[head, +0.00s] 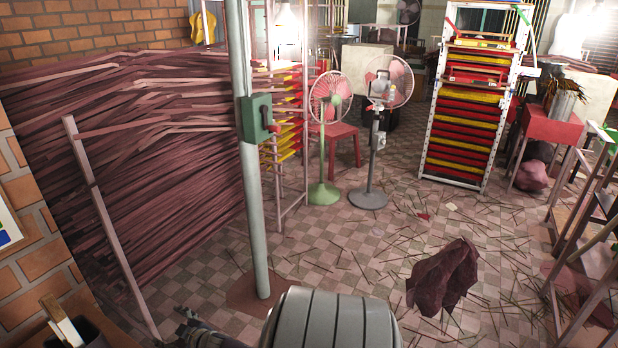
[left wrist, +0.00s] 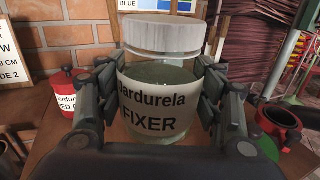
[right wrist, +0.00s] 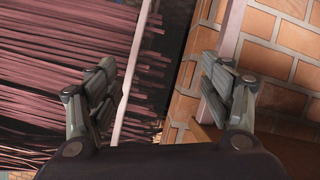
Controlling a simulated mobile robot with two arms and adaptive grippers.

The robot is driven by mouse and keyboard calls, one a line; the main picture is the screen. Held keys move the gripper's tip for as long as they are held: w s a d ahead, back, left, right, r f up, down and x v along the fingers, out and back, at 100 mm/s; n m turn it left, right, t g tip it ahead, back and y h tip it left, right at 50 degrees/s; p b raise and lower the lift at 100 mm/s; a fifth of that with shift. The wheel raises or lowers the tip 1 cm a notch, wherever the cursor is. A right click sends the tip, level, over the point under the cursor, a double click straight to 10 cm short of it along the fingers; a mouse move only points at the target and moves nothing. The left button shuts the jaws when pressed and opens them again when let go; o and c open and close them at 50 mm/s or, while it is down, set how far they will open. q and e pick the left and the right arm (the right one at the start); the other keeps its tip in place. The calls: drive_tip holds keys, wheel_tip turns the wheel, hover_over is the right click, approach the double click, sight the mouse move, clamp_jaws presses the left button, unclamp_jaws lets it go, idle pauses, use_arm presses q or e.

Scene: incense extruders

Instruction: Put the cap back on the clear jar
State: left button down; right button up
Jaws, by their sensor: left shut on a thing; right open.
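The clear jar (left wrist: 160,105), labelled "Bardurela FIXER", stands upright in the left wrist view. My left gripper (left wrist: 153,80) is shut on its sides. My right gripper (right wrist: 158,78) is open and empty, facing the incense stack and brick wall. It also shows at the bottom of the head view (head: 186,322), away from the jar. The jar and left gripper are not visible in the head view.
A red container (left wrist: 65,93) stands left of the jar. A red ring-shaped item (left wrist: 281,124) lies to its right on the wooden table (left wrist: 297,158). A grey pole (head: 250,200) rises beside the large incense stack (head: 140,150). Two fans stand on the littered floor.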

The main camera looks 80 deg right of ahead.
use_arm(q)
drive_tip(key=shift+r, duration=0.15)
use_arm(e)
drive_tip(key=s+a+f+n+g+y, duration=0.1)
drive_tip(key=s+a+f+g, duration=0.2)
drive_tip(key=s+a+f, duration=0.5)
drive_tip(key=s+a+f+n+g+y, duration=0.1)
drive_tip(key=s+a+f+g, duration=0.2)
drive_tip(key=s+f, duration=0.9)
drive_tip(key=s+a+f+n+g+y, duration=0.15)
drive_tip(key=s+a+f, duration=0.45)
drive_tip(key=s, duration=0.8)
use_arm(q)
drive_tip(key=shift+r, duration=0.1)
use_arm(e)
drive_tip(key=s+a+f+g+y, duration=0.1)
drive_tip(key=s+a+f+g, duration=0.2)
drive_tip(key=s+a, duration=0.8)
drive_tip(key=a+g, duration=0.1)
drive_tip(key=a, duration=0.2)
drive_tip(key=shift+s+y, duration=0.25)
drive_tip(key=shift+y, duration=0.1)
drive_tip(key=shift+m, duration=0.25)
